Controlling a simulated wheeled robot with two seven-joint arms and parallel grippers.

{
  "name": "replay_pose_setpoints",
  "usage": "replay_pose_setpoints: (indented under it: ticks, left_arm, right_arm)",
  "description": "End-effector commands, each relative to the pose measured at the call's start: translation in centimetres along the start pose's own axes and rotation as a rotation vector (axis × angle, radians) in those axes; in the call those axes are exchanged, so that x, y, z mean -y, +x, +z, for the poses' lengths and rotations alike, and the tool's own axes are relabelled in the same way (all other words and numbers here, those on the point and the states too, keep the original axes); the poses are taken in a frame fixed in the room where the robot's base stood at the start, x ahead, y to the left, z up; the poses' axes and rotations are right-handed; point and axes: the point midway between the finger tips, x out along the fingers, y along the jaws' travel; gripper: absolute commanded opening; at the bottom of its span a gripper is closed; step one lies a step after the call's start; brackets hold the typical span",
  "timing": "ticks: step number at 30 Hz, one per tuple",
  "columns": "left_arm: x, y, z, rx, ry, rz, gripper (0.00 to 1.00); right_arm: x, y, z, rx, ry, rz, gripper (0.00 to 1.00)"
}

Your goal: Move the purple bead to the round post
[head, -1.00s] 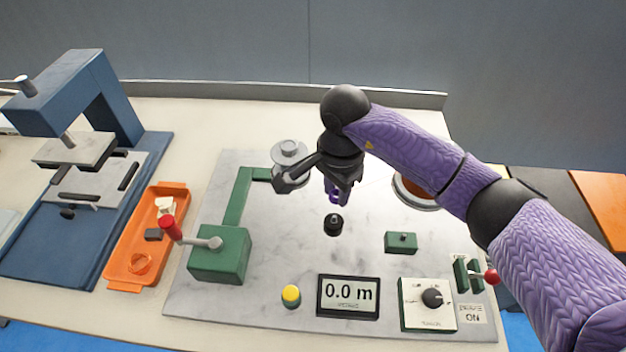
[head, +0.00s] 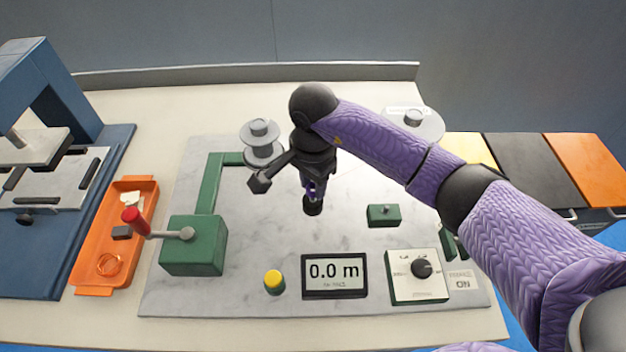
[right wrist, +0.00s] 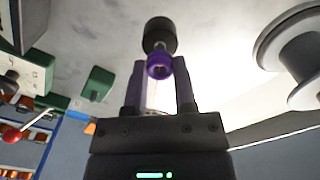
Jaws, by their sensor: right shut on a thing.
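The purple bead (right wrist: 159,66) sits between the fingertips of my right gripper (right wrist: 159,72). In the head view the bead (head: 311,189) is small and partly covered by the dark fingers. My right gripper (head: 313,184) is shut on it and points down above the round post. The black round post (head: 312,208) stands on the marble plate directly below the bead, and it also shows in the right wrist view (right wrist: 159,33). The bead overlaps the post's end in that view; I cannot tell whether they touch. My left gripper is not in view.
A grey spool (head: 260,140) stands behind left of the gripper. A green block (head: 384,215) is right of the post. The display (head: 335,275), yellow button (head: 274,281) and dial box (head: 418,275) line the front. An orange tray (head: 93,270) lies left.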

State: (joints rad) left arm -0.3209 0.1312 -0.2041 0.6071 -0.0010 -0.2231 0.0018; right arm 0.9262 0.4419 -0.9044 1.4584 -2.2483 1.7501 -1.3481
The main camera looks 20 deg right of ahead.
Motion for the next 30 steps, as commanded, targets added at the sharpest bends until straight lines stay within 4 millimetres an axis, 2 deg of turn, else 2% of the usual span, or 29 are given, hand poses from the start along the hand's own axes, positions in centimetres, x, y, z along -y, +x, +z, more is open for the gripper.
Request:
replay_pose_setpoints:
  ticks: [17, 24, 25, 30]
  left_arm:
    - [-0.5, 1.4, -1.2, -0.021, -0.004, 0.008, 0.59]
    - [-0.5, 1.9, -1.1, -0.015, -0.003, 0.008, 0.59]
    - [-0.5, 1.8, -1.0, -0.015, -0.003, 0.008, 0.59]
    - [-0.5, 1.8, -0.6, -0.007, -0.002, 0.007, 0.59]
  right_arm:
    - [0.0, 1.6, 0.0, 0.0, -0.001, 0.0, 0.0]
    - [0.0, 2.3, 0.0, 0.0, -0.001, 0.0, 0.0]
    - [0.0, 2.2, 0.0, 0.0, -0.001, -0.001, 0.38]
    - [0.0, 2.2, 0.0, 0.0, 0.0, 0.0, 0.74]
